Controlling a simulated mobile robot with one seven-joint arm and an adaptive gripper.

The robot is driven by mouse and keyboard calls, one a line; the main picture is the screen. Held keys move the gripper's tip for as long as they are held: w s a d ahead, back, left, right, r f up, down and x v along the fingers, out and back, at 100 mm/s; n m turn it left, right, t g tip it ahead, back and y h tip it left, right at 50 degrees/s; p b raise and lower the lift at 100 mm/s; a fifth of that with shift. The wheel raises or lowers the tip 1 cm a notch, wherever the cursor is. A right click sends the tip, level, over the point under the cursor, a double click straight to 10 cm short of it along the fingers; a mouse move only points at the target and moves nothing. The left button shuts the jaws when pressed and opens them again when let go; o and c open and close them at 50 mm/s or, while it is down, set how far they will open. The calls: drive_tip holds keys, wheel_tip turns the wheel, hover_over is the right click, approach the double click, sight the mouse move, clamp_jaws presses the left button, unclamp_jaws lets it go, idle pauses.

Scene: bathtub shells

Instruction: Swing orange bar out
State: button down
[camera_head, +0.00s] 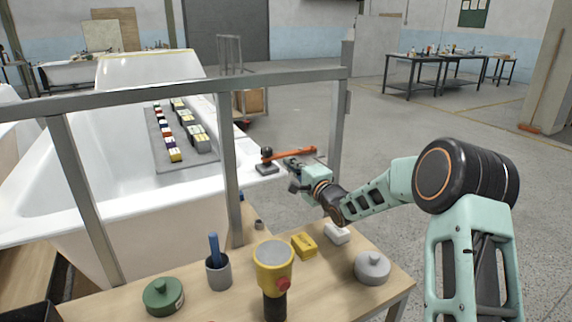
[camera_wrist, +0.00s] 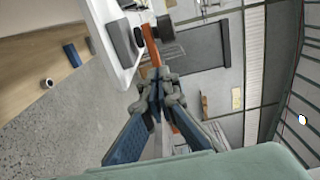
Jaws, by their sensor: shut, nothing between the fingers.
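The orange bar (camera_head: 292,154) extends to the right from a black pivot block (camera_head: 266,167) on the right corner of the white bathtub's rim (camera_head: 245,175). In the wrist view the orange bar (camera_wrist: 152,60) runs from the black knob (camera_wrist: 165,28) down behind my fingers, and a bit of it shows below them. My gripper (camera_head: 290,164) is shut with nothing held. Its fingertips (camera_wrist: 157,92) are close together, right at the bar. I cannot tell whether they touch it. The fingers hide the middle of the bar.
A grey metal frame (camera_head: 335,120) stands between my body and the tub. Open floor (camera_head: 420,130) lies right of the tub.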

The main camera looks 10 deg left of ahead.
sight(290, 153)
drive_tip(key=shift+b+x, duration=0.3)
drive_tip(key=shift+x, duration=1.15)
